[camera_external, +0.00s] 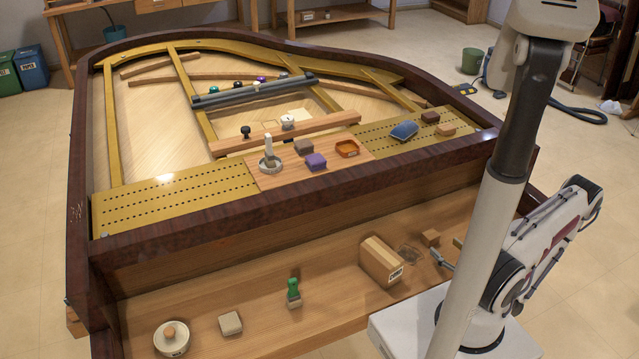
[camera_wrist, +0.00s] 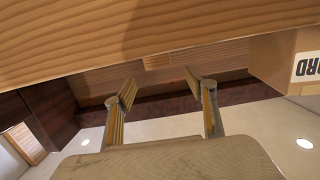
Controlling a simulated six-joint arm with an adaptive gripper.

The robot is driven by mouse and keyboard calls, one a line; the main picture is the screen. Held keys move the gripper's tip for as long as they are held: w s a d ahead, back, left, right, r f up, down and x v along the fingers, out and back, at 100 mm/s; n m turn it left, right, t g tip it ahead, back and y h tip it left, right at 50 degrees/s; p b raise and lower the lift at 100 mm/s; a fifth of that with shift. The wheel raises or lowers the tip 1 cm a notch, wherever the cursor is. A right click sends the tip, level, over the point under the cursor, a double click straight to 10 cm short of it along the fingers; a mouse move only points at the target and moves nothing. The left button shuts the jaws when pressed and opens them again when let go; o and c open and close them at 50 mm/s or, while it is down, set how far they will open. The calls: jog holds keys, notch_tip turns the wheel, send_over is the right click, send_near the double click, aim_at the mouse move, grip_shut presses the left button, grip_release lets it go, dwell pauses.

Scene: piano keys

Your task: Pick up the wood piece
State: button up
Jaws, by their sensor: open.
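A small wooden cube (camera_external: 431,237) sits on the long wooden shelf at the front of the piano, right of a labelled wooden box (camera_external: 381,262). In the wrist view a small wood piece (camera_wrist: 157,62), likely this cube, shows at the board's edge, between and beyond my fingertips. My gripper (camera_wrist: 158,88) is open and empty, its two fingers spread apart. In the external view my gripper (camera_external: 441,258) is low over the shelf, close to the cube and apart from it. Another wooden bit (camera_external: 458,242) is partly hidden by my arm.
The labelled box also stands at the right in the wrist view (camera_wrist: 286,62). The piano's dark rim (camera_external: 300,190) rises behind the shelf.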

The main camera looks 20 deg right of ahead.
aim_at(435, 239)
jog(key=shift+w+f, duration=0.2)
jog(key=shift+w, duration=0.9)
jog(key=shift+w, duration=0.2)
jog(key=shift+w+d+f, duration=0.1)
jog(key=shift+w+f, duration=0.05)
jog(key=shift+w, duration=0.65)
jog(key=shift+w+f, duration=0.2)
jog(key=shift+w, duration=0.55)
jog(key=shift+w+d+f, duration=0.1)
jog(key=shift+w+f, duration=0.05)
jog(key=shift+w, duration=0.65)
jog(key=c, duration=1.1)
